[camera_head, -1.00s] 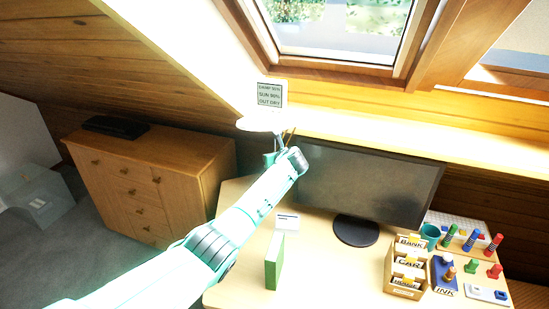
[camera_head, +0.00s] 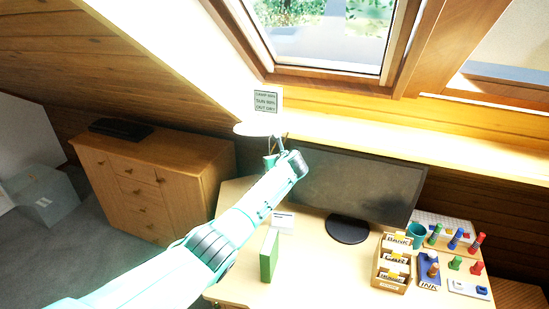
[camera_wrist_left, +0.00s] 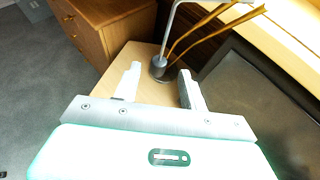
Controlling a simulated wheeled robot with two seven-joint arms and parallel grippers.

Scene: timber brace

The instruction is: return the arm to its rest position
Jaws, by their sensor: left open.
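My left arm reaches in from the lower left of the head view, over the desk (camera_head: 235,200), toward the lamp (camera_head: 258,129) by the sloped wall. The lamp has a pale, flat head. The wrist hides most of the left gripper in the head view. In the left wrist view the left gripper (camera_wrist_left: 160,82) is open, its two fingers apart with nothing between them. Beyond the fingertips stand a grey cylindrical base (camera_wrist_left: 159,66) and a thin pale stem. I cannot tell whether the gripper touches anything. My right gripper is not in view.
A dark monitor (camera_head: 360,190) stands right of the arm. A green upright block (camera_head: 269,256) and a small white card (camera_head: 283,219) are on the desk. A card box (camera_head: 391,284) and several coloured stamps are at right. A wooden cabinet (camera_head: 150,185) stands left.

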